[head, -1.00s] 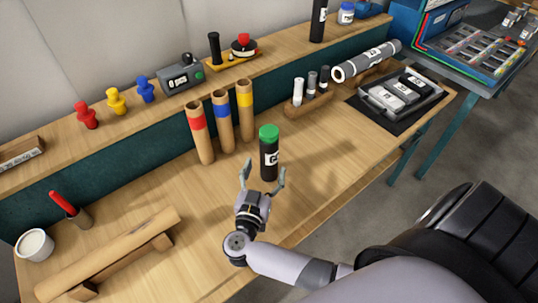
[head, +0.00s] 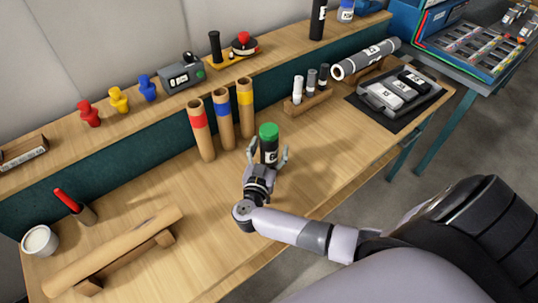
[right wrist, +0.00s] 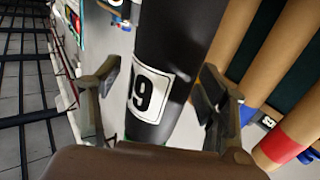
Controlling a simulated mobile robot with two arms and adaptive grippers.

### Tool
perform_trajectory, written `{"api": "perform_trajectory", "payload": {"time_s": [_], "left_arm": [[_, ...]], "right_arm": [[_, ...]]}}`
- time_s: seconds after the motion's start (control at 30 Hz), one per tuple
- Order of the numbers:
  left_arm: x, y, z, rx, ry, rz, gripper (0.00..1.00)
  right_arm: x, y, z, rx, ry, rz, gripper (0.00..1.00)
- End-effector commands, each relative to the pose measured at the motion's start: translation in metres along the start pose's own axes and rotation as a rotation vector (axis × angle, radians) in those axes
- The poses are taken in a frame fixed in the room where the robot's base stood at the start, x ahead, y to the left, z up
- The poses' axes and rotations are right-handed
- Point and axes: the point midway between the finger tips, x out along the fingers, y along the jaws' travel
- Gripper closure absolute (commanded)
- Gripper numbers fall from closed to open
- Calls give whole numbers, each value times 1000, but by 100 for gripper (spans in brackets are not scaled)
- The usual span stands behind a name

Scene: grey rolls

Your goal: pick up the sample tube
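The sample tube (head: 268,143), black with a green cap and a white label, stands upright on the workbench in front of the cardboard tubes. My right gripper (head: 268,164) is at the tube on its near side, fingers spread to either side of it. In the right wrist view the dark tube (right wrist: 170,50) with its numbered label runs between the two fingers of the gripper (right wrist: 155,100). The fingers look apart from the tube, so the gripper is open around it. The tube's lower part is hidden by the gripper in the head view. My left gripper is not in view.
Cardboard tubes with red (head: 202,135), blue (head: 222,120) and yellow (head: 245,105) bands stand close behind the sample tube. A wooden holder with small vials (head: 311,80) is to the right. A wooden stand (head: 115,250) and white cup (head: 39,241) are at left.

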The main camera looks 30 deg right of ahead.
Motion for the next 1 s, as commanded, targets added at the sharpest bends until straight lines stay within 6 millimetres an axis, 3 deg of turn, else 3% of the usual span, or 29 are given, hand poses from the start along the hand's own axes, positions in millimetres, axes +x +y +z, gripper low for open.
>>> {"api": "perform_trajectory", "payload": {"time_s": [0.8,1.0], "left_arm": [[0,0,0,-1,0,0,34],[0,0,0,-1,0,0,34]], "right_arm": [[0,0,-1,1,1,0,89],[0,0,-2,1,1,0,90]]}}
